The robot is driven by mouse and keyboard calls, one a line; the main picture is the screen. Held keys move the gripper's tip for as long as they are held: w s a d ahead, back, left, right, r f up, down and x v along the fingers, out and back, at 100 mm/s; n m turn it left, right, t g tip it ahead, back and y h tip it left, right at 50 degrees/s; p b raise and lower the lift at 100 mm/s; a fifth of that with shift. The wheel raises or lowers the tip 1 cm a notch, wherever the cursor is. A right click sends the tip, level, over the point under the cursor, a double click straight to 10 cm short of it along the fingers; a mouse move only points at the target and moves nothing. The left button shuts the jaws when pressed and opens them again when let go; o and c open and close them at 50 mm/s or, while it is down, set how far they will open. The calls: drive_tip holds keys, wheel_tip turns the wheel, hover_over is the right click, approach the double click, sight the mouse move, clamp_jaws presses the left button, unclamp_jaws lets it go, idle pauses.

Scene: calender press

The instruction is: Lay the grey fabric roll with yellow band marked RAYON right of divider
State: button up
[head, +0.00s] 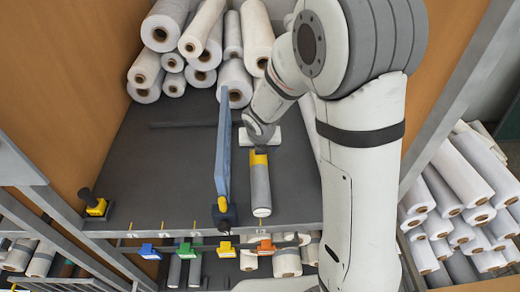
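A grey roll with a yellow band (260,190) lies on the dark shelf (165,175), to the right of the blue divider (222,145). Its near end, with a light rim, points towards the shelf's front edge; the yellow band is near its far end. No RAYON lettering can be read. My gripper (260,150) is at the roll's far end, just beyond or over the yellow band. Its fingers are too small and partly hidden, so I cannot tell whether they grip the roll.
Several white rolls (163,28) are stacked at the back of the shelf. A yellow and black knob (96,206) stands at the front left. Coloured tags (225,249) line the front edge. More rolls (460,170) fill a rack at right. The shelf left of the divider is mostly clear.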

drive_tip(key=s+d+r+m, duration=0.45)
drive_tip(key=r+m, duration=0.25)
drive_tip(key=m, duration=0.2)
drive_tip(key=s+d+r+m, duration=0.4)
drive_tip(key=s+r+m, duration=0.25)
drive_tip(key=m, duration=0.25)
drive_tip(key=s+d+r+m, duration=0.1)
drive_tip(key=s+r+m, duration=0.2)
drive_tip(key=s+m, duration=0.3)
drive_tip(key=s+d+r+m, duration=0.2)
drive_tip(key=s+m, duration=0.4)
drive_tip(key=m, duration=0.6)
drive_tip(key=shift+s+d+r, duration=0.2)
drive_tip(key=shift+s+r, duration=0.15)
drive_tip(key=shift+r, duration=0.25)
